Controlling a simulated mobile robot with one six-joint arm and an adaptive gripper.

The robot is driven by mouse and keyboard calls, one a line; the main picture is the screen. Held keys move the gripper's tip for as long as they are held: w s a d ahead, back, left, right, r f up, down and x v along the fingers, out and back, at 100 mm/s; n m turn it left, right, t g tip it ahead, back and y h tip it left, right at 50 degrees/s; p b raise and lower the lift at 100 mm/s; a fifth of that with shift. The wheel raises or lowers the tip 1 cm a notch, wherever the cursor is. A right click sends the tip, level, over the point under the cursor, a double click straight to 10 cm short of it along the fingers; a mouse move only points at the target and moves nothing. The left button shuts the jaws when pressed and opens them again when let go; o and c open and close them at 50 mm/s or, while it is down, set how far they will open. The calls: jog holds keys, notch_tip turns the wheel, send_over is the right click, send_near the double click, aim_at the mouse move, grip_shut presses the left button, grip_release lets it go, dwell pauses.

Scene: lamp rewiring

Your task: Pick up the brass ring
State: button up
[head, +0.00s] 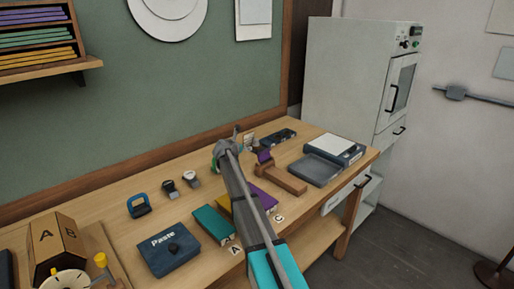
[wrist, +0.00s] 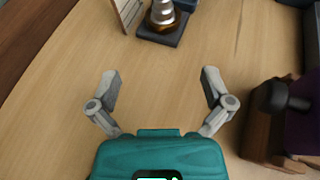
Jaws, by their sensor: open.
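In the wrist view, a dark square base (wrist: 163,36) at the top edge carries a stack of silvery and brass-coloured round parts. A brass-coloured band (wrist: 161,25) shows low on this stack; I cannot tell for sure that it is the brass ring. The top of the stack is cut off by the frame. My gripper (wrist: 160,74) is open, with bare table between its fingers, and the stack lies ahead of the fingertips, apart from them. In the head view my gripper (head: 236,143) is over the back part of the bench, and no brass ring can be made out.
A wooden block with a purple part (wrist: 300,130) stands close to the right finger. A pale upright piece (wrist: 127,12) stands left of the base. On the bench are a grey tray (head: 315,170), a dark tray (head: 278,137) and a blue Paste box (head: 170,250).

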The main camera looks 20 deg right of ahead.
aim_at(255, 145)
jog(key=b+x, duration=0.3)
jog(key=x, duration=0.4)
jog(key=shift+w+d+f, duration=0.2)
jog(key=shift+w+d, duration=0.15)
jog(key=shift+d, duration=0.15)
jog(key=shift+s+b+x, duration=0.2)
jog(key=shift+b+x, duration=0.95)
jog(key=shift+x, duration=1.45)
jog(key=shift+d+f, duration=0.1)
jog(key=shift+f, duration=0.05)
jog(key=c, duration=1)
jog(key=shift+c, duration=0.2)
jog(key=shift+r, duration=0.2)
